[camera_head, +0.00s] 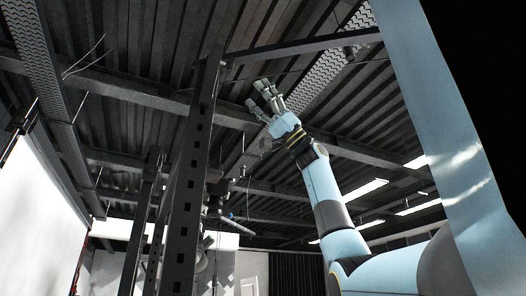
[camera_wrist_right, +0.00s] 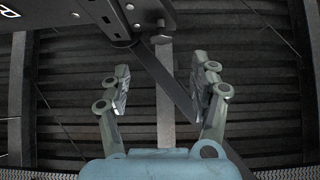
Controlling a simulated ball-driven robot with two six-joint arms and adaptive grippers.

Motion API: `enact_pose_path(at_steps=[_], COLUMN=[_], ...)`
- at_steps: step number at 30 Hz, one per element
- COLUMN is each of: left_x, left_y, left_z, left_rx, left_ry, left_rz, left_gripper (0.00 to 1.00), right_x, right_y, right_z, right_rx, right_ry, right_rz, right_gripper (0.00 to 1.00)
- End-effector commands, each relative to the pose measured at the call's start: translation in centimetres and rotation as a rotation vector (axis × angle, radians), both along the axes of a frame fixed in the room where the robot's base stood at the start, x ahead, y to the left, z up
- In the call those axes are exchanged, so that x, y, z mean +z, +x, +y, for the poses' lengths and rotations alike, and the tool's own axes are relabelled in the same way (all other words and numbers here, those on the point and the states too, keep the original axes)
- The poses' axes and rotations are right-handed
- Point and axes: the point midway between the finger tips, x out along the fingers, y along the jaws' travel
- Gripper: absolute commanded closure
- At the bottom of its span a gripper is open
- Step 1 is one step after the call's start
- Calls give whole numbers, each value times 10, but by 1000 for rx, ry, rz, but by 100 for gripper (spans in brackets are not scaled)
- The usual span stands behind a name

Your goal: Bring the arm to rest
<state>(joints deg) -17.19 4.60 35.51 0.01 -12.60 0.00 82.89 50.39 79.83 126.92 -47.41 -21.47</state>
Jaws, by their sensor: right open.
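My right arm rises from the lower right of the head view, light blue with dark grey joint bands. My right gripper (camera_head: 266,98) is at its upper end, near the picture's middle, with its fingers pointing up and to the left toward the ceiling. In the right wrist view the same gripper (camera_wrist_right: 161,88) shows two grey fingers spread wide apart. It is open and I see nothing held between the fingers. My left gripper is not in either view.
A dark perforated steel post (camera_head: 186,180) stands left of my right gripper in the head view. Dark beams and a corrugated ceiling (camera_head: 330,95) lie behind it. A pale wall panel (camera_head: 40,215) is at left. Strip lights (camera_head: 360,190) shine at right.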

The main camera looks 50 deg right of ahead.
Motion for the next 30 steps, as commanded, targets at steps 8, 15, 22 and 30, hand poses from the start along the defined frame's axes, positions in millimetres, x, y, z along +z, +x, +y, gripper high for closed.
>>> enact_pose_path(at_steps=[8, 15, 22, 30], left_x=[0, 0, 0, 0], left_y=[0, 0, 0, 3], left_z=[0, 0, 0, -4], left_rx=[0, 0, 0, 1], left_ry=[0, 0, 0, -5], left_rz=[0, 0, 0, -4], left_gripper=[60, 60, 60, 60], right_x=[-16, -16, -16, -16], right_y=[-8, -8, -8, -8], right_z=[-14, -14, -14, -14], right_rx=[0, 1, 1, 1], right_ry=[1, 1, 1, 0], right_rz=[0, -1, -1, -2], right_gripper=[38, 38, 38, 38])
